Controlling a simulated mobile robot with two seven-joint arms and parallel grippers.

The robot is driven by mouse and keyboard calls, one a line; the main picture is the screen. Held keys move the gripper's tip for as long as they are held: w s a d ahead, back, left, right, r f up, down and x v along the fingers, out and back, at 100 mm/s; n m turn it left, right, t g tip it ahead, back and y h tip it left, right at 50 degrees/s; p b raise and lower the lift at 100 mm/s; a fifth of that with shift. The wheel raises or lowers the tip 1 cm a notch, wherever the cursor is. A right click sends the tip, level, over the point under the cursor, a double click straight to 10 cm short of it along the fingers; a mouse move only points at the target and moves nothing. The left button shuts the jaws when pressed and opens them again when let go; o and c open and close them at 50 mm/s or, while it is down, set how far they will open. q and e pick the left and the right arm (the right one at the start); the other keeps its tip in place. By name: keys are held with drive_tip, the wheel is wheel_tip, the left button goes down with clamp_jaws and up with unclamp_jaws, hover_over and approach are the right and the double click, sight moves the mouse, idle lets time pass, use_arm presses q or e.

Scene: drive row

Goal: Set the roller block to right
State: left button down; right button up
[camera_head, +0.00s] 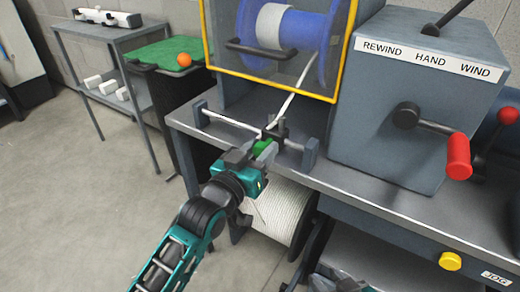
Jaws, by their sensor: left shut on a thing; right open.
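The roller block (274,132) is a small dark block with a green part (262,146) on its front. It sits on a thin rail (235,122) between two grey end posts, nearer the right post (309,154) than the left post (201,114). My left gripper (261,152) reaches in from below and is shut on the green part. The fingers hide some of the block. A pale rope (293,94) runs from the block up toward the blue spool (318,38). Part of my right gripper (338,284) shows at the bottom edge, open and apart from the block.
A yellow-framed guard (276,82) with a dark handle stands behind the rail. Right of it is a grey box (400,112) labelled REWIND HAND WIND, with a red-handled crank (457,155). A rope reel (278,212) sits below the bench. Open floor lies at left.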

use_arm(q)
drive_tip(key=c, duration=0.7)
unclamp_jaws()
drive_tip(key=shift+s+d, duration=0.15)
drive_tip(key=shift+d, duration=0.15)
drive_tip(key=shift+a, duration=0.15)
drive_tip(key=p+v, duration=0.2)
drive_tip(key=v, duration=1)
drive_tip(key=shift+s+a, duration=0.2)
drive_tip(key=shift+s, duration=0.15)
use_arm(e)
wheel_tip(320, 180, up, 2)
drive_tip(key=shift+d, duration=0.1)
use_arm(q)
drive_tip(key=s+a+f+n+g+y+p, duration=0.1)
drive_tip(key=s+a+f+g+y+p, duration=0.3)
drive_tip(key=s+a+f+y+p, duration=0.3)
drive_tip(key=s+a+f+p, duration=0.1)
drive_tip(key=s+a+f, duration=0.2)
drive_tip(key=a+f, duration=0.3)
drive_tip(key=shift+n+g, duration=0.3)
drive_tip(key=shift+n, duration=0.1)
use_arm(e)
drive_tip(key=shift+h, duration=0.5)
drive_tip(key=d+r, duration=0.1)
drive_tip(key=s+d+r, duration=0.1)
drive_tip(key=r, duration=0.2)
drive_tip(key=shift+s+d, duration=0.25)
drive_tip(key=shift+d, duration=0.15)
